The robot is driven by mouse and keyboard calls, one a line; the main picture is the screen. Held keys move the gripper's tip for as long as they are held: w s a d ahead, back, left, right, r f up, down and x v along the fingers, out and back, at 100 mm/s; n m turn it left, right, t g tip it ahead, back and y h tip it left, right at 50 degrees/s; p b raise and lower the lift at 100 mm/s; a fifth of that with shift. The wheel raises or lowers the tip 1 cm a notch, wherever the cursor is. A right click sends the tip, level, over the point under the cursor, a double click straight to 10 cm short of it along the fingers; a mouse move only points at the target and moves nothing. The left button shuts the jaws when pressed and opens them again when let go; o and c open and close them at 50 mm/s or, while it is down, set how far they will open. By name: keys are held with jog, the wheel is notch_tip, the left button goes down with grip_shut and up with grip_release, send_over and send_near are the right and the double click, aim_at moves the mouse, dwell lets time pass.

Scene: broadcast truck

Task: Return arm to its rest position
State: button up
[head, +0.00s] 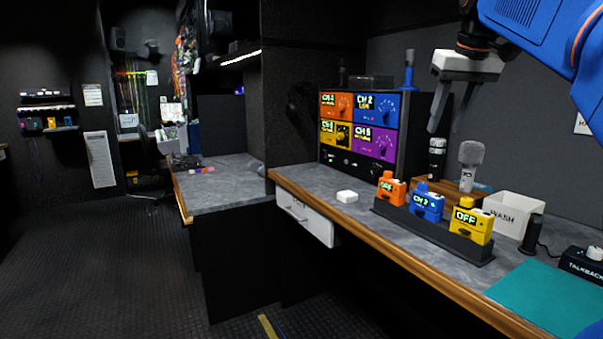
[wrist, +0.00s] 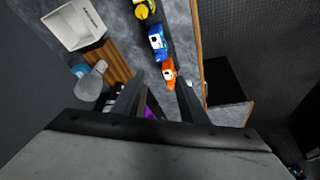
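My gripper (head: 445,126) hangs below my blue arm at the upper right of the head view, above the counter (head: 316,187). Its two fingers point down and stand apart, with nothing held between them. In the wrist view my gripper (wrist: 160,78) also shows a clear gap between the fingers. Below it are an orange pack (wrist: 169,70), a blue pack (wrist: 157,40) and a yellow pack (wrist: 142,10), standing in a dark rack, well apart from the fingers.
A panel with orange, blue, yellow and purple modules (head: 374,143) stands behind the rack. A grey microphone (head: 470,160), a white WASH bin (head: 519,207) and a teal mat (head: 548,300) are on the counter. The dark floor (head: 95,260) at left is clear.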

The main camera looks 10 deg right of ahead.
jog(key=s+a+f, duration=0.4)
jog(key=s+f, duration=0.3)
jog(key=f, duration=0.6)
jog(key=s+a+f, duration=0.5)
jog(key=s+f, duration=0.3)
jog(key=f, duration=0.6)
jog(key=s+a+f+n, duration=0.1)
jog(key=s+a+f, duration=0.4)
jog(key=f, duration=0.9)
jog(key=shift+s+a, duration=0.2)
jog(key=shift+s, duration=0.95)
